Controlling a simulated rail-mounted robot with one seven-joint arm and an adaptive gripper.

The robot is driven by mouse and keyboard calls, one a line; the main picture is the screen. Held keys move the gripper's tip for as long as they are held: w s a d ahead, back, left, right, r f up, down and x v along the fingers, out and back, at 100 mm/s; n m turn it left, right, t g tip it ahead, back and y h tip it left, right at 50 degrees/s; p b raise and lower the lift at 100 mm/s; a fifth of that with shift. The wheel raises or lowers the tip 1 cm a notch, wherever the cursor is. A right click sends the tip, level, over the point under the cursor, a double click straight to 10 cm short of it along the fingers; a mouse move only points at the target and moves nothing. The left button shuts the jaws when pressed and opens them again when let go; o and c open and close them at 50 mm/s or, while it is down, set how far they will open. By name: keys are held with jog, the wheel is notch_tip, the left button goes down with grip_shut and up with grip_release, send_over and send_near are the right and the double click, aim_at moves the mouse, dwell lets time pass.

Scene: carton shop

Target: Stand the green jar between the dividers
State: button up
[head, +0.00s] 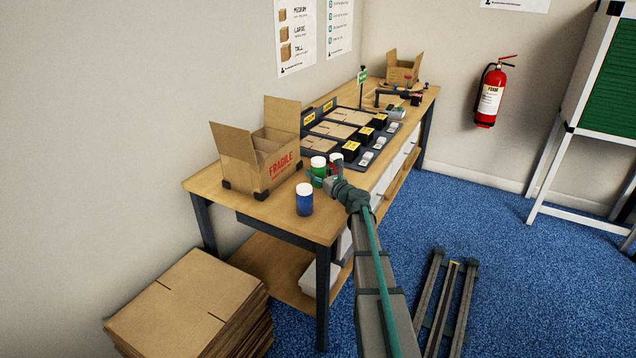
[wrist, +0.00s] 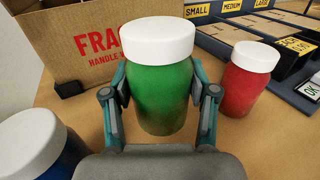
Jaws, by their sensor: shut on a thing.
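The green jar (wrist: 163,92) with a white lid stands upright between the two fingers of my gripper (wrist: 160,112) in the wrist view, and the fingers are shut on it. The green jar (head: 318,175) also shows in the head view, partly hidden by my gripper (head: 326,181), near the front of the bench. An open carton marked FRAGILE (head: 270,174) stands just behind and left of the jar. A divider (head: 262,147) shows inside its opening; most of the inside is hidden. In the wrist view the carton (wrist: 75,40) is behind the jar.
A blue jar (head: 304,203) stands at the bench's (head: 268,212) near edge, left of my gripper in the wrist view. A red jar (wrist: 246,85) stands close on the right. A rack of flat cartons (head: 345,130) lies beyond. The carton's flaps (head: 233,144) stand up.

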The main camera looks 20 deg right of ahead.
jog(key=shift+w+d+f, duration=0.1)
jog(key=shift+w+f, duration=0.2)
jog(key=shift+f, duration=0.1)
jog(key=shift+w+f, duration=0.15)
jog(key=shift+f, duration=1.55)
jog(key=shift+f+b, duration=0.2)
jog(key=shift+b, duration=0.1)
jog(key=o, duration=1.3)
jog(key=shift+r, duration=0.1)
